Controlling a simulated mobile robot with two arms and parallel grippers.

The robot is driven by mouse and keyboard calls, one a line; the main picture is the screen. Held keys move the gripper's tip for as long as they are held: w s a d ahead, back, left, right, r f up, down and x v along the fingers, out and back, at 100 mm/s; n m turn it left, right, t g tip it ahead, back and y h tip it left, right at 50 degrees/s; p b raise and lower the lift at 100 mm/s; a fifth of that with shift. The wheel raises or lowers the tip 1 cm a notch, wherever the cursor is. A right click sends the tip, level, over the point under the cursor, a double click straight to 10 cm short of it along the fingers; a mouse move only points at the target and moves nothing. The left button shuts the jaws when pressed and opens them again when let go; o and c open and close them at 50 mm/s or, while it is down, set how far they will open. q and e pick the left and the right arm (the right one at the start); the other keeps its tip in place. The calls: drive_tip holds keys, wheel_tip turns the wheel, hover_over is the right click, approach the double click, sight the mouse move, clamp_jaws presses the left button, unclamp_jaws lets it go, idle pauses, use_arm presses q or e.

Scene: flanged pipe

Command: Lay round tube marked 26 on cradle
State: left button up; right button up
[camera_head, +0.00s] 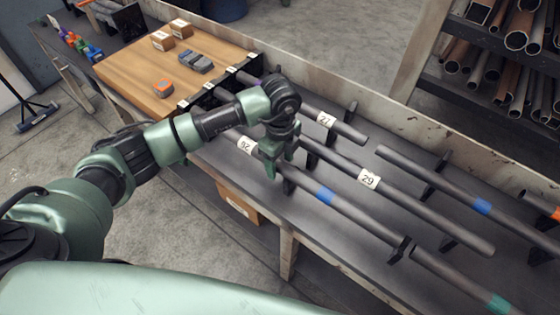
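The tube marked 26 (350,212) is a long dark grey tube with a blue band. Its white label (247,145) reads upside down from here. It lies lengthwise along the front of the grey bench, over black cradle supports (398,250). My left gripper (281,163) points down at this tube, just right of the label, with its fingers on either side of it. The fingers hide part of the tube, and I cannot tell whether they press on it. My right gripper is not in view.
Tubes marked 29 (369,180) and 27 (326,119) lie parallel behind it. Another blue-banded tube (455,195) and a teal-banded tube (465,283) lie to the right. A wooden table (130,72) with small boxes stands left. A raised ledge (400,133) borders the bench's back.

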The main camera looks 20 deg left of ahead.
sight(280, 162)
use_arm(q)
drive_tip(key=shift+s+f, duration=0.1)
drive_tip(key=shift+r+b, duration=0.6)
drive_tip(key=shift+r, duration=3.4)
